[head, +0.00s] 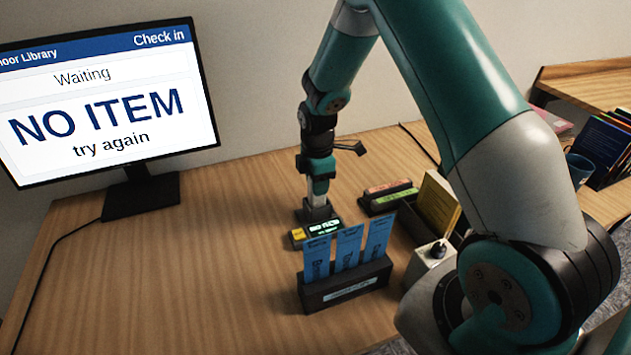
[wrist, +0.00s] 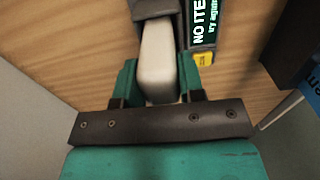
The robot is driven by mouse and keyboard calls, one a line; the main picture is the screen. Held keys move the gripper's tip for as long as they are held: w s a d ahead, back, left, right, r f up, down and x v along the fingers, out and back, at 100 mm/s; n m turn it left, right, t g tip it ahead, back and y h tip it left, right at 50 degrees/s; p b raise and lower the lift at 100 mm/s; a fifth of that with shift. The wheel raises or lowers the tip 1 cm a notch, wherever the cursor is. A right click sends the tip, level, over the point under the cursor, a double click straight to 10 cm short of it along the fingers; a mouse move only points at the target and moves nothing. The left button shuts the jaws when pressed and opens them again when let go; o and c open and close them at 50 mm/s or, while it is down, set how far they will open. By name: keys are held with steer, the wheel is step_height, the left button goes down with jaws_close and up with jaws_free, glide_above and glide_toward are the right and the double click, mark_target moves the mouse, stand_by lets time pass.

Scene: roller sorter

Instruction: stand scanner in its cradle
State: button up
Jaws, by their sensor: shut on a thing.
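The scanner is a pale, cream-coloured body; it shows between my fingers in the wrist view (wrist: 156,62) and as a short pale length below them in the head view (head: 312,188). My gripper (head: 318,180) points down and is shut on it, with one green finger on each side. The dark cradle (head: 316,213) is directly below on the desk; its dark edge also shows in the wrist view (wrist: 153,9). The scanner is roughly upright and its lower end meets the cradle in the picture. I cannot tell whether it is fully seated.
A small display with a yellow button (head: 297,235) sits beside the cradle. A dark holder (head: 345,288) with blue cards stands in front. Labelled blocks (head: 388,192), a yellow book (head: 438,203) and a white box (head: 428,262) are to the right. A monitor (head: 100,110) stands left; the left desk is clear.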

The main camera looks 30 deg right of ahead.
steer(key=shift+f, duration=0.4)
steer(key=o, duration=1.1)
steer(key=shift+c, duration=0.2)
step_height(320, 180, up, 18)
steer(key=b, duration=0.1)
steer(key=shift+f, duration=0.25)
